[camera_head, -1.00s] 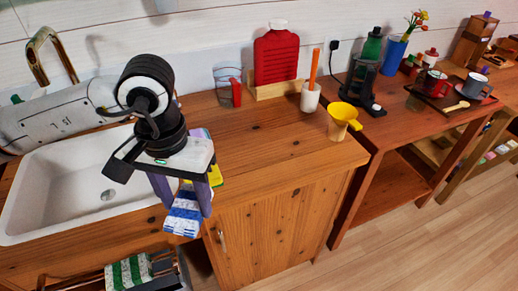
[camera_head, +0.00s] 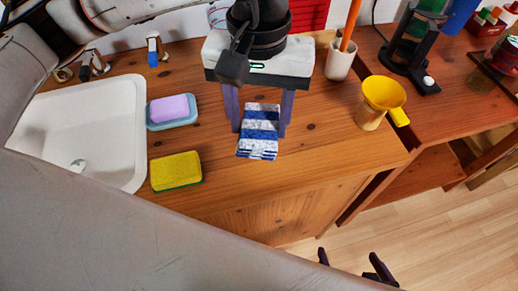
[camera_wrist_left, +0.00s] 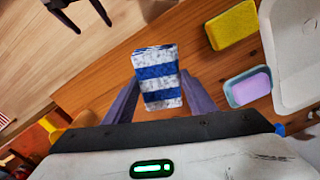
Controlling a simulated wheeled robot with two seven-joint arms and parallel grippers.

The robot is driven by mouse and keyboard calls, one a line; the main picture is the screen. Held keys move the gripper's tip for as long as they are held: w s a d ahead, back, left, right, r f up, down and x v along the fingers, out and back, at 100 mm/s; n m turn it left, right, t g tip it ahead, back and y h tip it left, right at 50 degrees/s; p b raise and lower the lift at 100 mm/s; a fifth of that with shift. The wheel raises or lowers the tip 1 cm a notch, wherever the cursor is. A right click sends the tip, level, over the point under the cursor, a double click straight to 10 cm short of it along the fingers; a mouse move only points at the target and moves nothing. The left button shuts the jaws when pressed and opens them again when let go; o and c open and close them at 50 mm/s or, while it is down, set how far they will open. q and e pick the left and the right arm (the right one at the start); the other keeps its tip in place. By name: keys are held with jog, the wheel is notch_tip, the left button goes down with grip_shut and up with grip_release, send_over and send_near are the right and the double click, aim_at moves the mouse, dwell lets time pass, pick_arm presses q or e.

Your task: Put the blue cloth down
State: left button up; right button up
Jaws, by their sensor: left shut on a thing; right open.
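The blue cloth (camera_head: 259,144), folded with blue and white stripes, is between the purple fingers of my left gripper (camera_head: 260,128), which is shut on it. They are over the wooden counter (camera_head: 215,200), near its front edge. I cannot tell whether the cloth touches the wood. In the left wrist view the cloth (camera_wrist_left: 158,78) sits between the fingertips of my left gripper (camera_wrist_left: 157,100). My right gripper (camera_head: 350,262) is open and empty, low in front of the counter. It also shows at the top left of the left wrist view (camera_wrist_left: 80,12).
A yellow sponge (camera_head: 176,171) and a purple soap on a blue dish (camera_head: 172,111) lie left of the cloth, beside the white sink (camera_head: 80,120). A yellow funnel (camera_head: 384,93) and a white cup with an orange handle (camera_head: 341,60) stand to the right. Wood around the cloth is clear.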

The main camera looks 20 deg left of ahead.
aim_at(259, 124)
pick_arm(q)
notch_tip(259, 124, down, 7)
jog(key=shift+w+a+f, duration=0.1)
jog(key=shift+f, duration=0.1)
dwell(0.3)
jog(key=shift+f, duration=0.25)
jog(key=o, duration=1.1)
jog(key=shift+r, duration=0.1)
notch_tip(259, 124, up, 12)
jog(key=shift+r, duration=0.15)
